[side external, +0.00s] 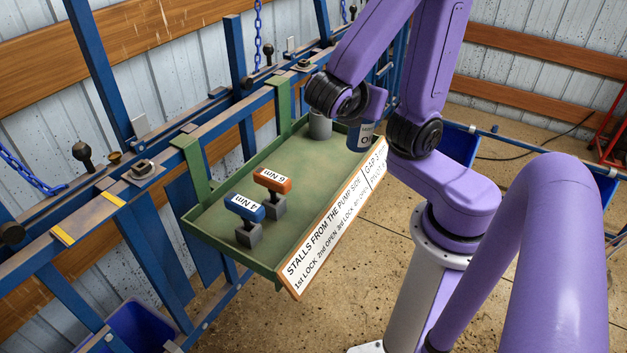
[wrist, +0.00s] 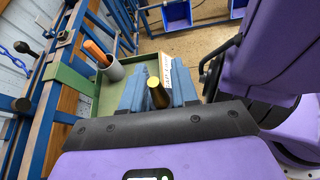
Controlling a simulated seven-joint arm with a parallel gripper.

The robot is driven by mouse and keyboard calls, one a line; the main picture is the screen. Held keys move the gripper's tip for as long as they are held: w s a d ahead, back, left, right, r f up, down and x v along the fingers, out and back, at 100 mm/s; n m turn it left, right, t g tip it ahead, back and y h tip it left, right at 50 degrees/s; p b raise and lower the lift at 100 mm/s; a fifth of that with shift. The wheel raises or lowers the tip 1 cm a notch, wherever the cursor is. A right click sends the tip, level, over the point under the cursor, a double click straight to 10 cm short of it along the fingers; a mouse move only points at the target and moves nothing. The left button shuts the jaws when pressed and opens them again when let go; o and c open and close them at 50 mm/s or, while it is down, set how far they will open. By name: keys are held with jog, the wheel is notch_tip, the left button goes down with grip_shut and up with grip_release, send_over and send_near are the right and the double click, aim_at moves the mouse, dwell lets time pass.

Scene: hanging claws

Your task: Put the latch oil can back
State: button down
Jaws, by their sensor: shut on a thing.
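The oil can (side external: 361,136) is blue with a pale label, partly hidden by my purple arm in the side view. It is at the far right end of the green tray (side external: 222,222); I cannot tell whether it touches the tray floor. In the wrist view a brass-coloured top (wrist: 157,94), seemingly the can's, shows between the two blue-grey fingers of my gripper (wrist: 159,80). My gripper is shut on the can. In the side view the fingers are mostly hidden behind my arm.
A grey cup (side external: 320,125) stands in the tray beside the can; the wrist view shows an orange item (wrist: 97,52) in it. Orange 6 Nm (side external: 272,180) and blue 4 Nm (side external: 244,207) tools sit on grey blocks. A lettered sign (side external: 325,240) lines the front edge. The tray's middle is clear.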

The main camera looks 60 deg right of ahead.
jog(key=shift+s, duration=0.4)
jog(key=shift+h, duration=0.3)
jog(key=shift+w+f, duration=0.1)
jog(key=shift+f, duration=2.1)
jog(key=shift+w+d+f, duration=0.6)
jog(key=shift+w+f, duration=1.6)
jog(key=shift+w, duration=0.05)
jog(key=shift+w+d+f, duration=0.6)
jog(key=shift+w+f, duration=1.55)
jog(key=shift+w, duration=0.1)
jog(key=shift+w+d+f, duration=0.6)
jog(key=shift+w+f, duration=1.6)
jog(key=shift+w, duration=0.05)
jog(key=shift+f, duration=0.15)
jog(key=c, duration=0.8)
grip_release()
jog(key=shift+c, duration=0.2)
